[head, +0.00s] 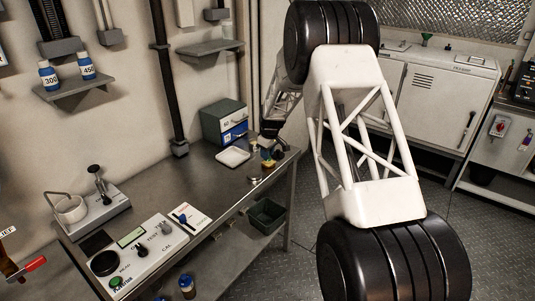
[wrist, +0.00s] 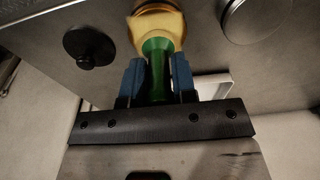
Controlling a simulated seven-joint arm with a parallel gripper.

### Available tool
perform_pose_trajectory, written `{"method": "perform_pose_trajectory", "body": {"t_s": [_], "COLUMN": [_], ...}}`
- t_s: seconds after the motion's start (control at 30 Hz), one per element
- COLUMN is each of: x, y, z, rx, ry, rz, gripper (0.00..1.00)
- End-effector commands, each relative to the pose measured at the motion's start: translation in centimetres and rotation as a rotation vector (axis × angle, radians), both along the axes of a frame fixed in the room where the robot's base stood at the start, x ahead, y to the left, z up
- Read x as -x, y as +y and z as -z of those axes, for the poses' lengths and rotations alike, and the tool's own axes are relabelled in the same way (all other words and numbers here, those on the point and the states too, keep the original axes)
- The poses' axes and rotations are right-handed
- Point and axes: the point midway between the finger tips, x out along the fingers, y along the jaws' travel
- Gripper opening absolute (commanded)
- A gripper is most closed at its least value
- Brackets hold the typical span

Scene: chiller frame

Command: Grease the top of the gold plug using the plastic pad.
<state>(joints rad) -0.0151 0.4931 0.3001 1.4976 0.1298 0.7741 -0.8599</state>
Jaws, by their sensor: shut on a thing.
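My gripper (wrist: 155,78) has two blue fingers shut on a green handle (wrist: 157,68). A yellow-gold piece (wrist: 160,25) shows just past the handle's end. I cannot tell whether it is all the plastic pad or partly the gold plug. In the head view, my gripper (head: 268,154) is low over the far right end of the steel bench (head: 185,208), with a small yellow patch under it.
A round metal disc (wrist: 255,18) lies right of the yellow piece, and a black knobbed part (wrist: 90,48) lies left. A white tray (head: 233,156) and a grey-blue drawer box (head: 225,122) are close to my gripper. The bench's middle is mostly clear.

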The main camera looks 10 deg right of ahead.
Motion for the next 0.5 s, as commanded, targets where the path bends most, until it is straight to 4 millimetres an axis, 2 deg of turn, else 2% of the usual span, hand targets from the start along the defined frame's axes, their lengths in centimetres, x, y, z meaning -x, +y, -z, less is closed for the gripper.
{"method": "perform_pose_trajectory", "body": {"t_s": [0.5], "x": [0.43], "y": [-0.26], "z": [0.16], "rx": [0.0], "ry": [0.003], "rz": [0.001], "gripper": [0.02]}}
